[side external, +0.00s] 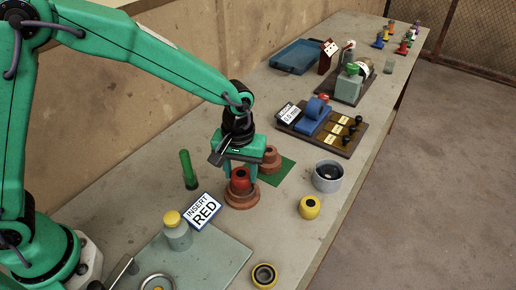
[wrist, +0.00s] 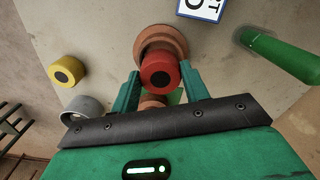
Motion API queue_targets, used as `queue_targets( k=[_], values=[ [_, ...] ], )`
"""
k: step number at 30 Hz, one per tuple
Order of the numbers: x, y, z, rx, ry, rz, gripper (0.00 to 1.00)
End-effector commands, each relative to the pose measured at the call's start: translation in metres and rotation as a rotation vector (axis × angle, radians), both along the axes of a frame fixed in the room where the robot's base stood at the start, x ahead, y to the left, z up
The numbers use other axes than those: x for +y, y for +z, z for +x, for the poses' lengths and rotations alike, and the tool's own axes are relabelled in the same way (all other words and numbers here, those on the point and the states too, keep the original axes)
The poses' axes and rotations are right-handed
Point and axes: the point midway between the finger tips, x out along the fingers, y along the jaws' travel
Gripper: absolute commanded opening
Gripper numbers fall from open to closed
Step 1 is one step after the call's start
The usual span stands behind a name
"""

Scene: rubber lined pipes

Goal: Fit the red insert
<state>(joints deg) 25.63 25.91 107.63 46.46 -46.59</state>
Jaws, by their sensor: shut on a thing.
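My gripper (side external: 240,172) is shut on the red insert (side external: 240,183), with one finger on each side of it. The red insert has a dark centre and also shows between the fingers (wrist: 160,82) in the wrist view. A reddish-brown flanged pipe (side external: 242,200) stands upright on the bench right under the insert; its flange (wrist: 150,39) shows behind the insert in the wrist view. I cannot tell whether the insert's lower end is inside the pipe or just above it. A card (side external: 203,211) reads "INSERT RED".
A second brown pipe (side external: 271,157) stands on a green mat (side external: 289,172) just behind. A yellow insert (side external: 309,208) and a grey cup (side external: 327,178) are at right. A yellow-capped bottle (side external: 178,235) stands in front.

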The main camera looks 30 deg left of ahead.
Motion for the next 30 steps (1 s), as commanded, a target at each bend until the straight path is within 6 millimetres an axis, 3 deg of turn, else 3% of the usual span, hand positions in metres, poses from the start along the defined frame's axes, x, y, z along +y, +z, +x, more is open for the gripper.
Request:
queue_targets(
  k=[30],
  values=[
    [0.0000, -0.0079, 0.0000, 0.001, 0.000, 0.001, 0.22]
  ],
)
